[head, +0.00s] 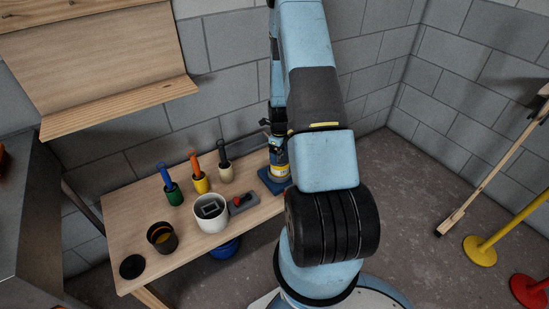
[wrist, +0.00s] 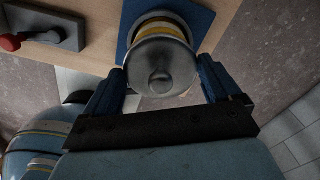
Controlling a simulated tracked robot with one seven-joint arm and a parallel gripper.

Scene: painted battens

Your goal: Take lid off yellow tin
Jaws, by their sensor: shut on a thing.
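The yellow tin (head: 279,171) stands on a blue mat (head: 268,182) at the right end of the wooden table, partly hidden behind my arm. In the wrist view a yellow band of the tin (wrist: 172,30) shows beyond a round silver lid with a knob (wrist: 163,62). My gripper (wrist: 162,72) is shut on the lid, with one blue finger on each side of it. In the head view my gripper is over the tin and mostly covered by my arm. I cannot tell whether the lid still sits on the tin or is slightly raised.
A grey block with a red knob (head: 243,203) lies left of the mat. Further left stand a white pot (head: 210,222), brushes in green (head: 174,195), yellow (head: 201,184) and cream (head: 226,174) holders, an open dark tin (head: 162,237) and a black disc (head: 132,266).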

